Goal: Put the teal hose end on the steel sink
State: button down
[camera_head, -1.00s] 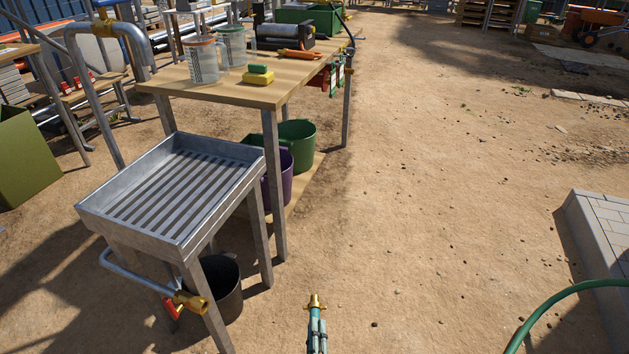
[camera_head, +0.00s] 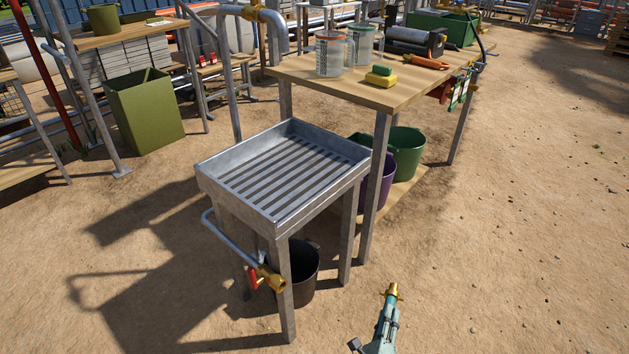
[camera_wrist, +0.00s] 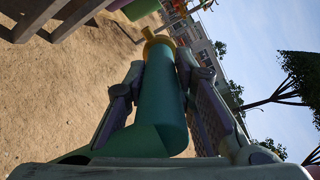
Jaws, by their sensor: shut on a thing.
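The teal hose end (camera_wrist: 158,95) is a teal tube with a brass tip. My gripper (camera_wrist: 155,85) is shut on it, with one finger on each side in the wrist view. In the head view the hose end (camera_head: 388,312) shows at the bottom, right of centre, brass tip pointing up the picture. My gripper (camera_head: 384,335) holds it there, apart from the sink. The steel sink (camera_head: 236,204) is a shallow grey tray with a slatted bottom on legs, left of the hose end. Its basin is empty.
A wooden table (camera_head: 300,73) with jars and a sponge stands behind the sink. A brass tap (camera_head: 270,280) sticks out below the sink's front, above a black bucket (camera_head: 304,275). Green and purple buckets stand under the table. Open dirt lies to the right.

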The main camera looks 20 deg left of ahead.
aim_at(265, 186)
jog(key=l, duration=0.65)
jog(key=l+u, duration=0.1)
jog(key=u, duration=0.3)
jog(key=l+u, duration=0.15)
jog(key=u, duration=0.65)
jog(key=k+l, duration=0.05)
